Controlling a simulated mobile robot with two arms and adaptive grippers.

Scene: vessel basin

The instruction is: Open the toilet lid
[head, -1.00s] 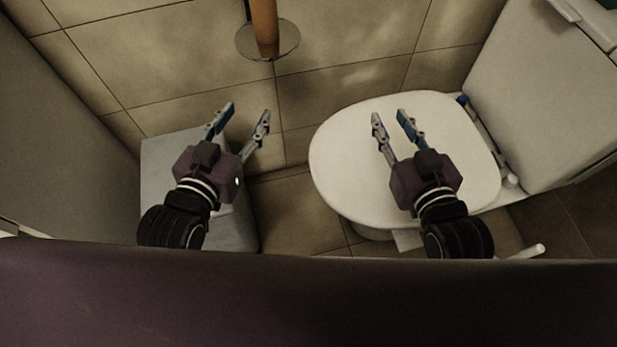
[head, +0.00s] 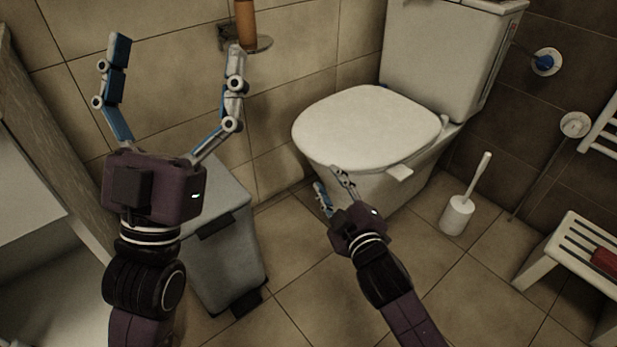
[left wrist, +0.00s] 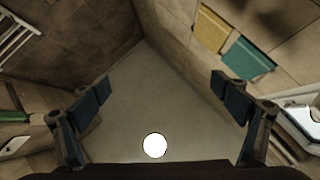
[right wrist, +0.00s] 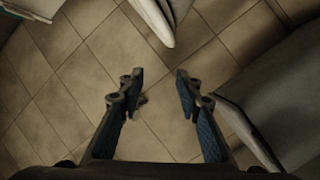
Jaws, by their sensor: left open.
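The toilet (head: 375,188) stands right of centre in the head view, against the tiled wall. Its white lid (head: 365,125) is down, lying flat over the bowl. My right gripper (head: 328,180) is in front of the lid's near edge in the picture, apart from it as far as I can tell. Its fingers are spread and empty, as the right wrist view (right wrist: 158,90) also shows. My left gripper (head: 177,50) is raised at the left, well away from the lid, open and empty. The left wrist view (left wrist: 155,95) shows its spread fingers against the ceiling.
A grey bin (head: 225,250) stands between my arms. A toilet brush (head: 458,213) stands on the floor right of the toilet. A white slatted stool (head: 575,250) is at the far right. The cistern (head: 440,55) rises behind the lid. Tiled floor before the toilet is free.

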